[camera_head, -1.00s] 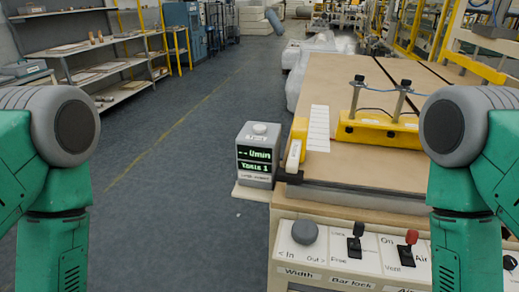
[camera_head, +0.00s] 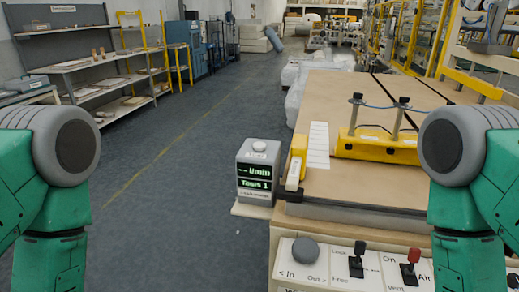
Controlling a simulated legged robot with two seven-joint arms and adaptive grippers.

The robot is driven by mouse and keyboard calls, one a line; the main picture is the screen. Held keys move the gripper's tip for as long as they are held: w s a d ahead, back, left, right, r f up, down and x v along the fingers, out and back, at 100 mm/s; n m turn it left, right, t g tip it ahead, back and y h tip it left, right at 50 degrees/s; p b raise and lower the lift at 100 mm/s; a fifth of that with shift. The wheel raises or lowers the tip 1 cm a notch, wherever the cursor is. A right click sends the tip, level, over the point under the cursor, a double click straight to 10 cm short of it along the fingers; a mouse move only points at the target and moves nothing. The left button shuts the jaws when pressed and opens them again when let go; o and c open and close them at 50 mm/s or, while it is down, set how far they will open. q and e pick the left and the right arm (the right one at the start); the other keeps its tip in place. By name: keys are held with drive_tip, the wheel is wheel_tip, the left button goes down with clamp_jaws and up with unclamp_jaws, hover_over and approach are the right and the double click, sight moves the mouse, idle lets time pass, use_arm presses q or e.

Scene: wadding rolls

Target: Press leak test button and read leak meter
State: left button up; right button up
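The leak meter (camera_head: 257,184) is a small grey box on a pale shelf at the left side of the workbench. Its dark display shows green text, which looks like "-- l/min" and "Tests 1". A round white button (camera_head: 259,147) sits on its top, with a small label in front of it. Nothing touches the button. My two green arms show at the left and right edges of the view, apart from the meter. Neither of my grippers is in view.
The workbench (camera_head: 350,185) carries a yellow clamp bar (camera_head: 378,148) with two posts. Its front panel has a grey knob (camera_head: 305,251), a black lever (camera_head: 357,258) and a red-topped lever (camera_head: 411,265). Shelves (camera_head: 95,75) stand back left. The floor left of the bench is clear.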

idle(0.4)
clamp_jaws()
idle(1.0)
